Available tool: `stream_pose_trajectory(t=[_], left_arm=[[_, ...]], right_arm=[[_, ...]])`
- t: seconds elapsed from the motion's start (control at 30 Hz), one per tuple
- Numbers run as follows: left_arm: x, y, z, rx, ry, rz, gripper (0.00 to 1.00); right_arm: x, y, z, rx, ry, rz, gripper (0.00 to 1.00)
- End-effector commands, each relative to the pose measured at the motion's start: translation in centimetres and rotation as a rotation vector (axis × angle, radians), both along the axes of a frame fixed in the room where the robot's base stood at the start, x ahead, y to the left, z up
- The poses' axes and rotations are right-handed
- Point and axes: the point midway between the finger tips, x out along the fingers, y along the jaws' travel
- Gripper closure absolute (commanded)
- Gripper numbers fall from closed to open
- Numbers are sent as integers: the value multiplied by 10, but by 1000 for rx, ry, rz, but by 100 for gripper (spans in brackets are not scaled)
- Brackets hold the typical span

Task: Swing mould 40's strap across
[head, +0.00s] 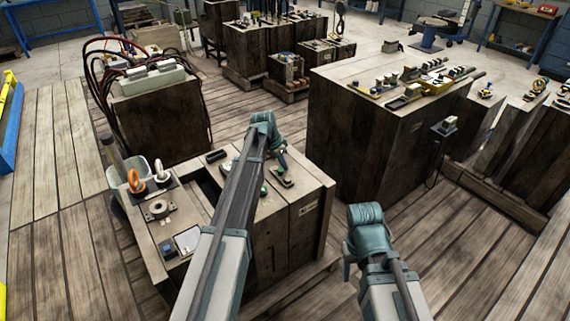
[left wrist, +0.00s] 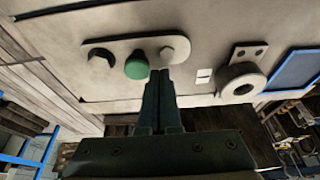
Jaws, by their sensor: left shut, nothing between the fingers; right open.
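A pale strap (left wrist: 125,44) with rounded ends lies flat on a mould's top in the left wrist view. It has a dark curved notch (left wrist: 100,58) at its left end, a green knob (left wrist: 137,66) in the middle and a hex bolt (left wrist: 174,52) at its right. My left gripper (left wrist: 158,76) is shut and empty, its tips close to the strap's edge between knob and bolt; I cannot tell whether they touch. In the head view my left gripper (head: 282,158) is over the near wooden mould (head: 312,230). My right gripper (head: 348,265) is open, right of that mould. No number is legible.
A ring fitting (left wrist: 241,82) and a blue-edged panel (left wrist: 294,72) are right of the strap. Orange lifting eyes (head: 135,181) and a bucket (head: 121,175) are at the mould's left. A larger wooden block (head: 365,140) with clamps stands behind right. Plank floor lies between.

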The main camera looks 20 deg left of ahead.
Motion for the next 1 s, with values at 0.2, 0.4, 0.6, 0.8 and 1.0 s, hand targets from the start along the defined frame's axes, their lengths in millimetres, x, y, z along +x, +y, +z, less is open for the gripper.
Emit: stream_pose_trajectory(t=[0.2,0.4,0.6,0.8,1.0], left_arm=[[-1,1,0,0,-1,14,100],[-2,3,0,-1,-1,57,100],[-3,5,0,-1,-1,88,100],[-5,7,0,1,-1,127,100],[-8,11,0,0,-1,193,100]], right_arm=[[0,0,0,0,0,0,45],[0,0,0,0,0,0,45],[0,0,0,0,0,0,45],[0,0,0,0,0,0,45],[0,0,0,0,0,0,45]])
